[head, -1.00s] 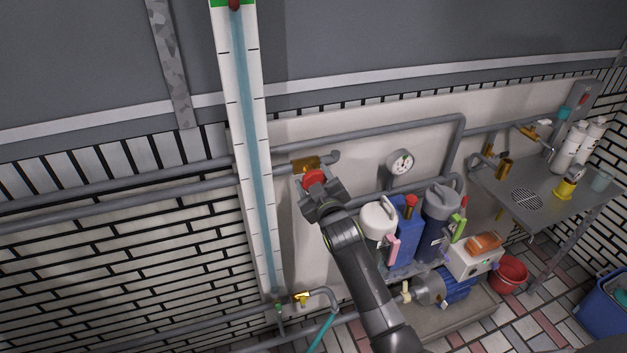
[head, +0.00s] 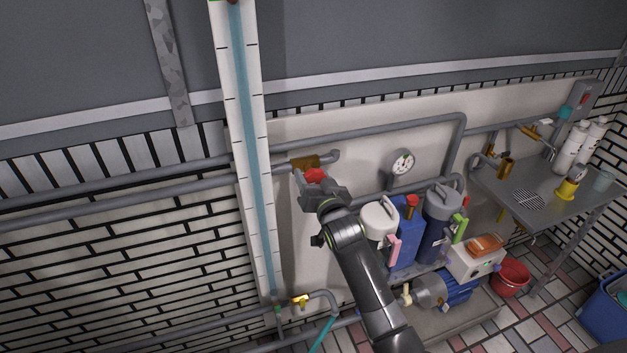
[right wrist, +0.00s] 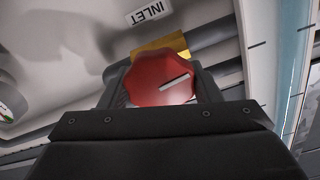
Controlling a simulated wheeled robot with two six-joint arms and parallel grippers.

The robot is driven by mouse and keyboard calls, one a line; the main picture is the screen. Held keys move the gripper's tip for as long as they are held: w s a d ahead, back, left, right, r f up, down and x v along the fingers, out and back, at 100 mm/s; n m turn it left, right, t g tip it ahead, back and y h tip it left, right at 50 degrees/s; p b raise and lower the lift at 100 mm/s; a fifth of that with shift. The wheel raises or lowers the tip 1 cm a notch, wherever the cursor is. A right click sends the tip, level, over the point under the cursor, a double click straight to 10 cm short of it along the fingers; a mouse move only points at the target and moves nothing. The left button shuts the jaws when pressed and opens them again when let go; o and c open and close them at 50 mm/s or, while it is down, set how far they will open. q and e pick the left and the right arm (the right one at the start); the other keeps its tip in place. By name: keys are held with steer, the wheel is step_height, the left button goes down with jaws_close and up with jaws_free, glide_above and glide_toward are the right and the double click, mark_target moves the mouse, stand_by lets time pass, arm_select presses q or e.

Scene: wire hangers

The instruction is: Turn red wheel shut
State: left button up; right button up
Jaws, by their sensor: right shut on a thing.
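The red wheel (head: 315,175) sits on a brass valve (head: 304,162) on the grey pipe, right of the tall white gauge board. In the right wrist view the red wheel (right wrist: 161,79) fills the space between the fingers, with a pale slot mark slanting across its face. The brass valve body (right wrist: 163,46) shows behind it, below a label reading INLET (right wrist: 150,13). My right gripper (head: 312,186) is shut on the red wheel, and it also shows in the right wrist view (right wrist: 160,88). My left gripper is not in view.
The gauge board (head: 253,150) stands left of the wheel. A round dial (head: 401,162), a white jug (head: 379,218) and a blue container (head: 408,235) are to the right. Pipes run along the wall. A metal table (head: 545,195) stands at the far right.

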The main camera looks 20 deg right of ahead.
steer(key=m, duration=0.4)
steer(key=shift+f, duration=0.1)
steer(key=m, duration=0.5)
steer(key=shift+d+m, duration=0.1)
steer(key=shift+m, duration=0.3)
steer(key=m, duration=0.4)
steer(key=shift+f+m, duration=0.1)
steer(key=shift+m, duration=0.2)
steer(key=m, duration=0.4)
steer(key=shift+f+m+y, duration=0.1)
steer(key=shift+m+y, duration=0.2)
steer(key=o, duration=1)
steer(key=shift+s, duration=0.1)
steer(key=s, duration=0.5)
steer(key=s+b, duration=0.1)
steer(key=s, duration=1.1)
steer(key=shift+s+d+b, duration=0.15)
steer(key=shift+d+b, duration=0.25)
